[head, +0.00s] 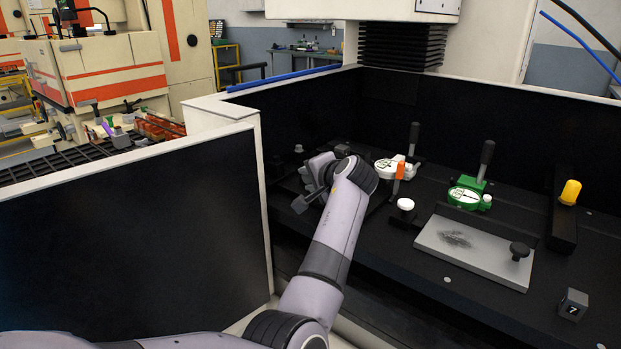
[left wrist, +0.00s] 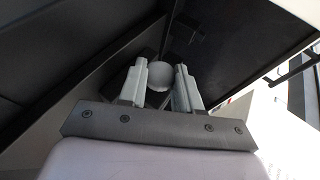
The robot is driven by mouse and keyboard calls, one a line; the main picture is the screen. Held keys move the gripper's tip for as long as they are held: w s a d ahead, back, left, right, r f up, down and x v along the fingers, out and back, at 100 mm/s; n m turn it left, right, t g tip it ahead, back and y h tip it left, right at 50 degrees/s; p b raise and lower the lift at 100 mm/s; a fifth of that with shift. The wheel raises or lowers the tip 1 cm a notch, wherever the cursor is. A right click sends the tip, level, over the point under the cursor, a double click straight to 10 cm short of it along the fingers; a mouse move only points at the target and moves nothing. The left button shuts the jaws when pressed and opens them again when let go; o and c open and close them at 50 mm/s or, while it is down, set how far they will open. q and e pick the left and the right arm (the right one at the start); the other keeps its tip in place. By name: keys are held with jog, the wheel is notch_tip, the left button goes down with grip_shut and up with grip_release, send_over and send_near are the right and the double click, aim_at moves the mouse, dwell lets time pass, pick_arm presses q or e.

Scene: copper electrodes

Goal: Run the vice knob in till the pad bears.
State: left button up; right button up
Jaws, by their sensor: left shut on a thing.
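My left gripper (head: 308,188) is at the left part of the black bed, its arm reaching up from the bottom of the head view. My right gripper is in neither view.
Right of my wrist are a white dial fixture (head: 385,168) with an orange piece, a white cap (head: 405,204) and a green dial fixture (head: 463,196). A grey plate (head: 450,262), a yellow knob (head: 570,192) and a numbered cube (head: 574,304) lie farther right. A black-faced panel (head: 130,235) stands left.

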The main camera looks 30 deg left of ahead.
pick_arm(q)
jog(key=shift+f+y+b, duration=0.3)
jog(key=shift+y+b, duration=0.1)
jog(key=shift+y, duration=0.5)
jog(key=shift+r+m+t, duration=0.1)
jog(key=shift+m+t, duration=0.2)
jog(key=o, duration=1.1)
jog(key=shift+c, duration=0.2)
